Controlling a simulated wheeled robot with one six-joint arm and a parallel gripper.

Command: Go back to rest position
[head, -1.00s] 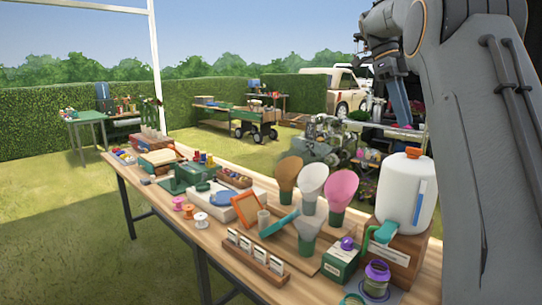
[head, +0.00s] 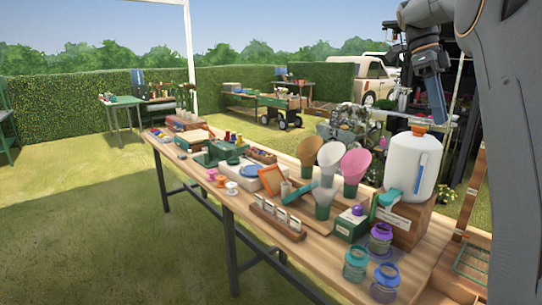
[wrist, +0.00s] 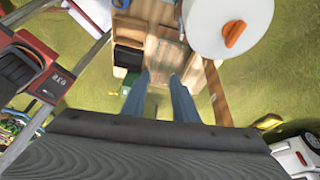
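My gripper (head: 438,118) hangs in the air at the upper right of the head view, pointing down, above and beside the white jug (head: 408,168) with its orange cap. In the wrist view its two blue fingers (wrist: 160,77) stand apart with nothing held between them. The white jug (wrist: 206,22) also shows at the top of the wrist view, clear of the fingers. The arm's upper links partly hide the right side of the head view.
A long wooden table (head: 338,262) carries paper cones (head: 330,158), glass jars (head: 357,264), spools (head: 231,188) and a label rack (head: 278,219). A green cart (head: 279,105) and a pale truck (head: 375,82) stand behind. Open grass (head: 75,225) lies at left.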

